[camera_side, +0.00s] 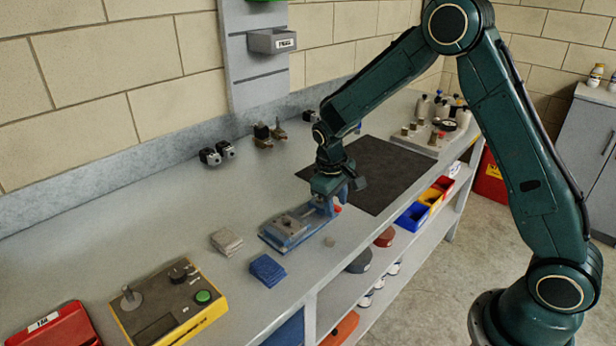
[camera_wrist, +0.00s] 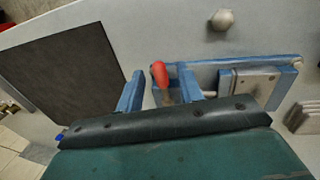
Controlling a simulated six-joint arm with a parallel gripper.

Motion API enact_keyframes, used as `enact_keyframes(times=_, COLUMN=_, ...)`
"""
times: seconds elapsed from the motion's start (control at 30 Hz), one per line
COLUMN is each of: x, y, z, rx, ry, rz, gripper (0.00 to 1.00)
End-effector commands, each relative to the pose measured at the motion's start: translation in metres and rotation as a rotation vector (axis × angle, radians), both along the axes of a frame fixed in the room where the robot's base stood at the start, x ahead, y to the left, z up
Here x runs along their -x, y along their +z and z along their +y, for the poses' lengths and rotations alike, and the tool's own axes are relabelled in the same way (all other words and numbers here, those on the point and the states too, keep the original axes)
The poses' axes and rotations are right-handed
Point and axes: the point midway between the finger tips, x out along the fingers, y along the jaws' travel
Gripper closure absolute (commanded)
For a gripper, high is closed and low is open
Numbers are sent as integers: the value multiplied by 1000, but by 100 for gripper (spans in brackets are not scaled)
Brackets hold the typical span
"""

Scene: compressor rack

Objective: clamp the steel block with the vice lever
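The blue vice (camera_side: 272,240) lies on the bench below my gripper; its blue base also shows in the wrist view (camera_wrist: 207,75). A grey block with a flat top (camera_wrist: 250,82), seemingly the steel block, sits on the vice toward its right end in the wrist view. The vice lever has a red handle (camera_wrist: 160,73), which shows beside my gripper in the side view (camera_side: 337,209). My gripper (camera_wrist: 161,75) is open, its two blue fingers on either side of the red handle with gaps visible. In the side view my gripper (camera_side: 328,197) hides part of the vice's far end.
The bench's front edge is close to the vice.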

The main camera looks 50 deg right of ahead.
Motion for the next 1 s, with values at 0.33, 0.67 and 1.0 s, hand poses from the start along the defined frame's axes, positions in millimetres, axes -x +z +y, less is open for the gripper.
enact_keyframes(times=0.33, x=0, y=14, z=3, rx=0, ry=1, rz=-2, gripper=63)
enact_keyframes(times=0.67, x=0, y=61, z=12, rx=0, ry=1, rz=-5, gripper=63)
enact_keyframes(times=1.0, x=0, y=114, z=23, rx=0, ry=1, rz=-3, gripper=63)
